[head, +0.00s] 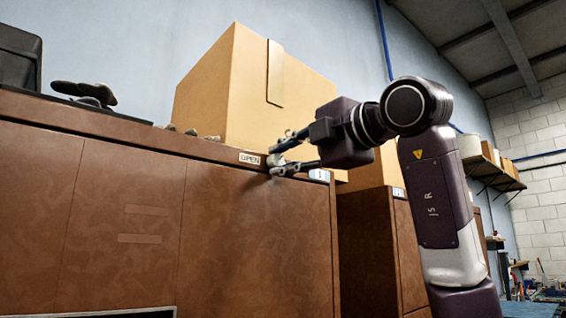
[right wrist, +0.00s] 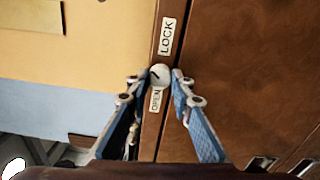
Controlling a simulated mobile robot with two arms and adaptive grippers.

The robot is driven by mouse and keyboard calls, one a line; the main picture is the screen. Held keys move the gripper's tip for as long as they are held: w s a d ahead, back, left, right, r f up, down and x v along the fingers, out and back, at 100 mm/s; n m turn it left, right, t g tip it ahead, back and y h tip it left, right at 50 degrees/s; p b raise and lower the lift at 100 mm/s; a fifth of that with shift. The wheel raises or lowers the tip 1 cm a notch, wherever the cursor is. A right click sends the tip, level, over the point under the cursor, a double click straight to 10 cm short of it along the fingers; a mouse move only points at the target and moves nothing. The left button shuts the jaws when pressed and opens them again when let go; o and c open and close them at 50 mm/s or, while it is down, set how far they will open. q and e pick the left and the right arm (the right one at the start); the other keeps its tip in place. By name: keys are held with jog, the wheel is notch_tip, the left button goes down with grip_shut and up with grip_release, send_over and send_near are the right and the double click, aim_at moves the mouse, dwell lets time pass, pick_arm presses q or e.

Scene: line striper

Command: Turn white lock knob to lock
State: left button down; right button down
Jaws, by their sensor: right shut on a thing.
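The white lock knob (right wrist: 160,75) sits on the brown cabinet's narrow top edge, between the LOCK label (right wrist: 167,37) and the OPEN label (right wrist: 155,100). A short dark mark shows on its face, slanted in the right wrist view. In the head view the knob (head: 275,160) is mostly hidden by my fingers. My right gripper (right wrist: 163,80) is shut on the knob, one finger on each side. In the head view my right gripper (head: 276,163) reaches in from the right at the cabinet's upper right corner. My left gripper is not in view.
A cardboard box (head: 225,85) stands on the brown cabinet (head: 130,215), just behind the knob. Dark items (head: 85,92) lie on the cabinet top at left. A second brown cabinet (head: 380,250) stands at right, behind my right arm. A shelf (head: 490,172) hangs on the far wall.

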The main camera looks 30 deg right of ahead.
jog(key=shift+m, duration=0.5)
jog(key=c, duration=1.7)
grip_release()
jog(key=s, duration=0.8)
jog(key=s+d, duration=0.1)
jog(key=s, duration=0.3)
